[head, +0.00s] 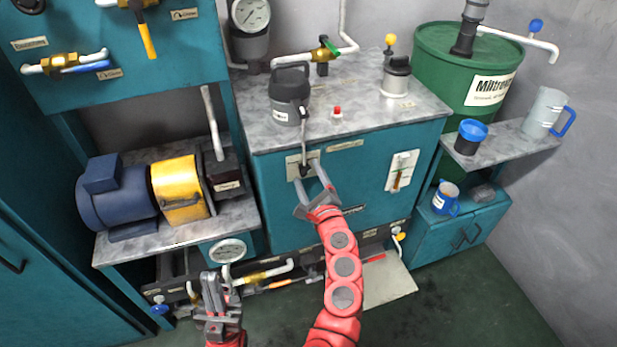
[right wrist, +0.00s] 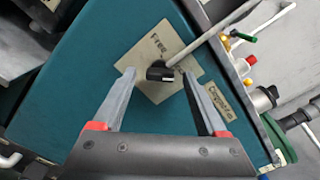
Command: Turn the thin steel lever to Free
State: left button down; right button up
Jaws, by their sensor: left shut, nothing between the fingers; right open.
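The thin steel lever (head: 303,140) rises from a black hub on a label plate (head: 292,168) on the front of the teal cabinet. In the right wrist view the lever (right wrist: 215,40) runs from the black hub (right wrist: 159,71) up to the right. The plate there (right wrist: 150,52) carries the word "Free" above the hub. My right gripper (head: 308,172) is open, its fingers on both sides of the hub and plate in the right wrist view (right wrist: 160,97). I cannot tell whether a finger touches the lever. My left gripper (head: 218,290) is shut and empty, low at left.
A dark grey canister (head: 289,90) and a red button (head: 337,112) are on the cabinet top (head: 365,115). Pipes and a pressure gauge (head: 228,250) lie low near my left gripper. A blue and yellow motor (head: 180,188) stands left.

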grip_shut()
dwell(0.4)
jog(key=n+b, duration=0.1)
jog(key=n, duration=0.2)
jog(key=shift+n, duration=0.4)
jog(key=n, duration=0.5)
jog(key=shift+b, duration=0.4)
jog(key=n, duration=0.5)
jog(key=shift+a+b, duration=0.1)
jog(key=shift+b, duration=0.25)
jog(key=shift+n, duration=2)
